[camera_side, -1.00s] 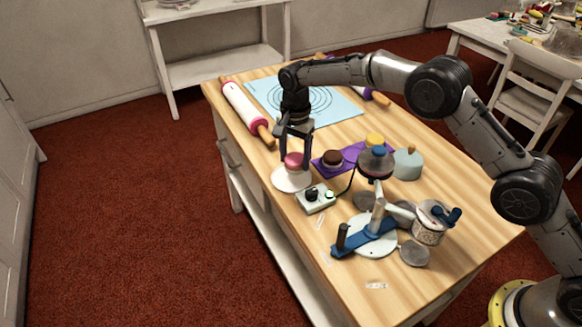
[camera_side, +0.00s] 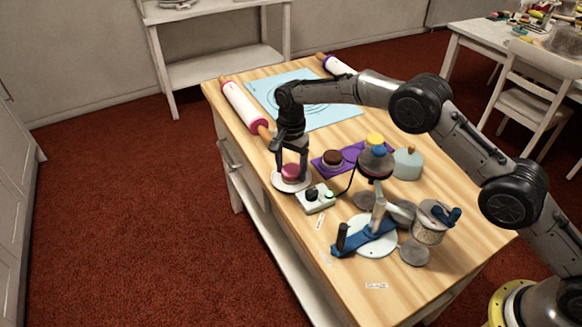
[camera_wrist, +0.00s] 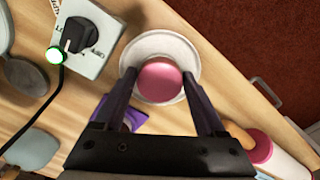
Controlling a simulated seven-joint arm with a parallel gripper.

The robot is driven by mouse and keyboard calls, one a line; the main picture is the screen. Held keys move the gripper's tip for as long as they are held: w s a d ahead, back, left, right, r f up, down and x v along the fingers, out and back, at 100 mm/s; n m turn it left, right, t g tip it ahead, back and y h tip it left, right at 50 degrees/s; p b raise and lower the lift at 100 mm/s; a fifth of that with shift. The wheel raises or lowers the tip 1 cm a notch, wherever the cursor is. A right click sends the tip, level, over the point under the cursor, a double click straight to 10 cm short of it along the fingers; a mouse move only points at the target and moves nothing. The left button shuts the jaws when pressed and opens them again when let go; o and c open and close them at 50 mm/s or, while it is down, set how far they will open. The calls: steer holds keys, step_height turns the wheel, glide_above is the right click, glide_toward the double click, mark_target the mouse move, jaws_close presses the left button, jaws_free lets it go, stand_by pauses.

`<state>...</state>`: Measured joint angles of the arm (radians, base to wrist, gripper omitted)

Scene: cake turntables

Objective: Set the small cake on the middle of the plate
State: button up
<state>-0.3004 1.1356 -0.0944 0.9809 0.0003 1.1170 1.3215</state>
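The small pink cake (camera_side: 290,172) is low over the white round plate (camera_side: 281,186) near the table's left edge. It appears to touch the plate. In the wrist view the cake (camera_wrist: 160,81) overlaps the plate (camera_wrist: 160,42), a little toward my gripper from the middle, though the slanted view makes centering hard to judge. My gripper (camera_wrist: 159,76) has one finger on each side of the cake and appears shut on it. In the side view my gripper (camera_side: 291,166) points down over the plate.
A control box (camera_side: 315,197) with knob and green light stands close beside the plate. A purple mat (camera_side: 352,158) holds a brown cake (camera_side: 333,158) and a yellow cake (camera_side: 374,139). A rolling pin (camera_side: 243,106) lies behind.

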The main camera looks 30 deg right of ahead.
mark_target(291, 171)
steer(key=o, duration=0.3)
steer(key=shift+r, duration=6.2)
